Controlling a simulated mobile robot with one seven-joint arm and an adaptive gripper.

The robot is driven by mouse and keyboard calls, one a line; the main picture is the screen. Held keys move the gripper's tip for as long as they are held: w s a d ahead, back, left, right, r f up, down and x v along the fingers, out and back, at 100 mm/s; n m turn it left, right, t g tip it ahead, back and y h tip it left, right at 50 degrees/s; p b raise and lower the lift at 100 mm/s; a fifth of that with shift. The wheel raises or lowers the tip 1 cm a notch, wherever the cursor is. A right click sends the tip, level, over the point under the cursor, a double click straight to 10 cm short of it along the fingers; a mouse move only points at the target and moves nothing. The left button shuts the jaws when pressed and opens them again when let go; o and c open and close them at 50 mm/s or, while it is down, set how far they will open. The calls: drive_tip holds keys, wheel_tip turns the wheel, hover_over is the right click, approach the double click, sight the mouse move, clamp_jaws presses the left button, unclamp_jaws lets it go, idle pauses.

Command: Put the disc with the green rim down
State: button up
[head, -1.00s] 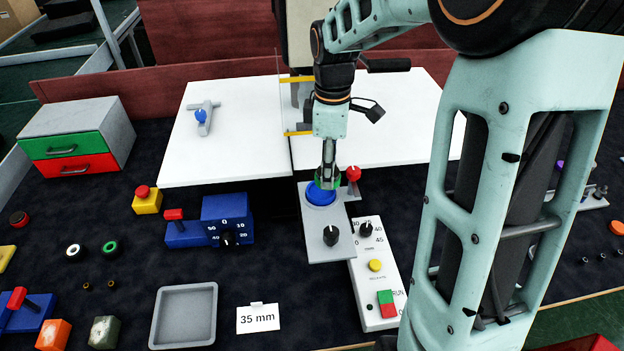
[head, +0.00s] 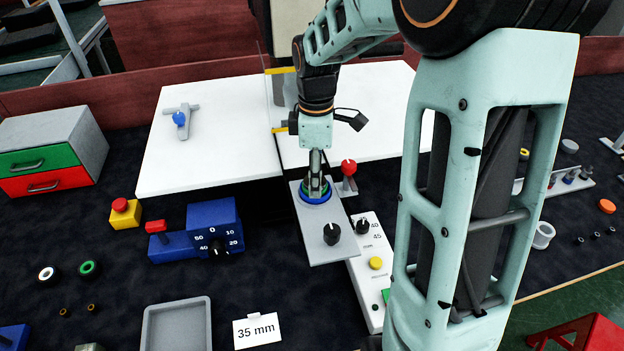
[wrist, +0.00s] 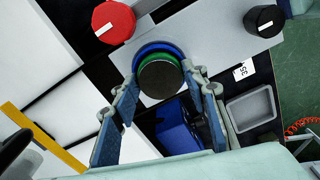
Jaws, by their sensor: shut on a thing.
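The disc with the green rim (wrist: 161,80) has a dark flat top and sits between the fingertips of my gripper (wrist: 160,84) in the wrist view. My gripper is shut on it. In the head view my gripper (head: 316,186) points down, and the green rim shows low around its fingertips. Directly below is a round blue seat (wrist: 158,48) on a grey plate (head: 322,250). The disc appears down at the seat, with blue showing around it. Whether it rests fully on the seat, I cannot tell.
A red knob (head: 348,168) and a black knob (head: 332,233) stand close to the seat. A control box with a yellow button (head: 376,263) lies to the right. A blue dial box (head: 210,230) is to the left. White panels (head: 210,140) lie behind.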

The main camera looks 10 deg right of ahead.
drive_tip(key=shift+f, duration=0.15)
drive_tip(key=o, duration=1.2)
wheel_tip(320, 180, up, 12)
drive_tip(key=shift+r, duration=0.2)
drive_tip(key=shift+d, duration=0.1)
